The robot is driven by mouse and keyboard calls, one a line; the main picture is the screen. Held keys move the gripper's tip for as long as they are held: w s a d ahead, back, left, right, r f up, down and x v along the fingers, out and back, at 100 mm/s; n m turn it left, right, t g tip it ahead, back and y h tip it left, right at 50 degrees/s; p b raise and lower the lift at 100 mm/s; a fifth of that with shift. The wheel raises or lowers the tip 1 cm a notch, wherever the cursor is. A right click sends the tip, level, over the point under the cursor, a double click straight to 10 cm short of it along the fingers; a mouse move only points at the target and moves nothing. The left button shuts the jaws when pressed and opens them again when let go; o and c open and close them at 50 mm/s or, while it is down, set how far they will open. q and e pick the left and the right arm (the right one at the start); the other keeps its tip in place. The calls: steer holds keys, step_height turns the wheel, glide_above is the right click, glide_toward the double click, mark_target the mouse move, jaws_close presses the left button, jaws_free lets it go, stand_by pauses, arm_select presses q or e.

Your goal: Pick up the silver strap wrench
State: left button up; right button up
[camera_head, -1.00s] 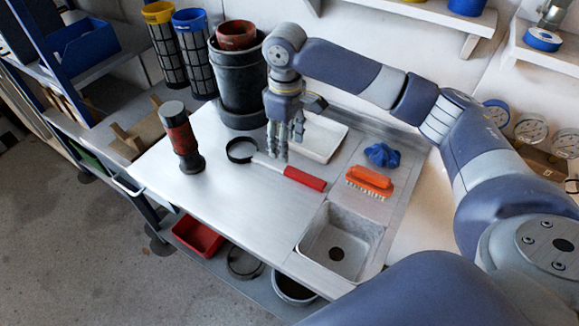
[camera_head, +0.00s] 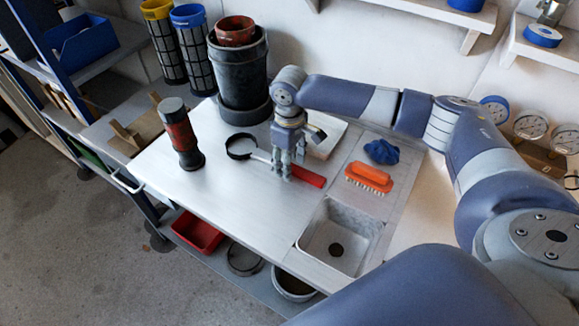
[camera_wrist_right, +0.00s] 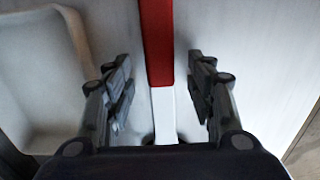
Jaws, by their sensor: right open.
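The strap wrench lies on the metal bench, with a black strap loop (camera_head: 240,146), a silver shank (camera_head: 262,156) and a red handle grip (camera_head: 309,177). My right gripper (camera_head: 287,174) is over the wrench, pointing down, where the shank meets the red grip. In the right wrist view the open fingers (camera_wrist_right: 162,100) stand on either side of the wrench, with the red grip (camera_wrist_right: 156,40) and silver shank (camera_wrist_right: 164,112) running between them. Gaps show on both sides, so the fingers are apart from it. My left gripper is not in view.
A white tray (camera_head: 329,139) lies just behind the gripper. An orange brush (camera_head: 369,177) and blue cloth (camera_head: 381,151) are to the right, beside a sink (camera_head: 341,238). A dark red-banded cylinder (camera_head: 180,135) stands left. The bench front is clear.

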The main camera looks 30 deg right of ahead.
jaws_close()
stand_by(0.3)
